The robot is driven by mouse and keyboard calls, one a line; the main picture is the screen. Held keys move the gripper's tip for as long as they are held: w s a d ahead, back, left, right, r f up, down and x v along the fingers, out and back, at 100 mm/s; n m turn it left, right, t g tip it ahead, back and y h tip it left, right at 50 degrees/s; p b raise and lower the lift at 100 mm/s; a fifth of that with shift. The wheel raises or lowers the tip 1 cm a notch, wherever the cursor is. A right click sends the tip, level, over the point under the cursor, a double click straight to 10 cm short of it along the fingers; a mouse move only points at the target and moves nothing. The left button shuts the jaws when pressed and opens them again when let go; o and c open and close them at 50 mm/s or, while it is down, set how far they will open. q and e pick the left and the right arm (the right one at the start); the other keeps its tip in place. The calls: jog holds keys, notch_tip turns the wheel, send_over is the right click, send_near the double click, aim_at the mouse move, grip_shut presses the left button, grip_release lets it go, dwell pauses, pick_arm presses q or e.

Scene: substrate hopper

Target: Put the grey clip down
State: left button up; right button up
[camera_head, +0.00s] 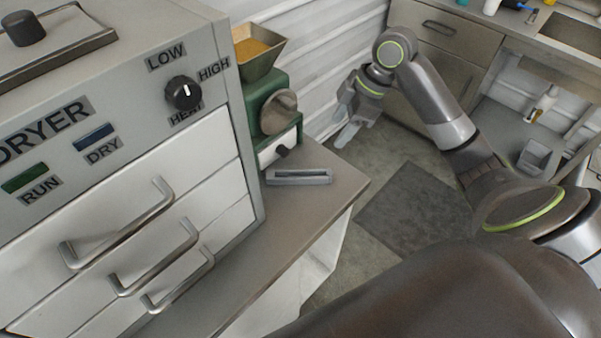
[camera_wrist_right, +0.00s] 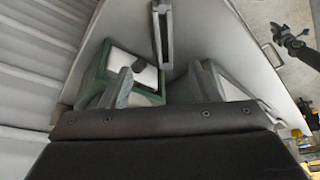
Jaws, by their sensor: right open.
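A long grey slotted piece, which looks like the grey clip (camera_head: 299,177), lies on the counter (camera_head: 335,184) in front of the green machine. It also shows at the top middle of the right wrist view (camera_wrist_right: 163,32). My right gripper (camera_head: 350,118) is open, up and to the right of the clip in the head view, beyond the counter's edge and apart from it. In the right wrist view its two fingers (camera_wrist_right: 161,84) stand spread, with nothing seen between them. My left gripper is not in view.
A dryer cabinet (camera_head: 190,150) with drawer handles and a knob fills the left. The green machine (camera_head: 266,100) with a hopper (camera_head: 257,52) stands on the counter beside it. Cabinets (camera_head: 445,50) stand at the back. A dark mat (camera_head: 410,205) lies on the floor.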

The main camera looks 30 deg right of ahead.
send_over(310, 170)
jog(key=s+d, duration=0.1)
jog(key=d, duration=0.1)
notch_tip(310, 170, down, 10)
jog(key=shift+s+a+r+p, duration=0.1)
jog(key=shift+a+p, duration=0.05)
jog(key=shift+p, duration=0.2)
jog(key=x, duration=0.3)
jog(key=p+x, duration=0.1)
jog(key=x, duration=0.1)
jog(key=shift+s+a, duration=0.2)
jog(key=shift+s, duration=0.2)
jog(key=shift+w, duration=0.1)
jog(key=shift+c, duration=0.5)
jog(key=c, duration=1.1)
jog(key=shift+o, duration=0.2)
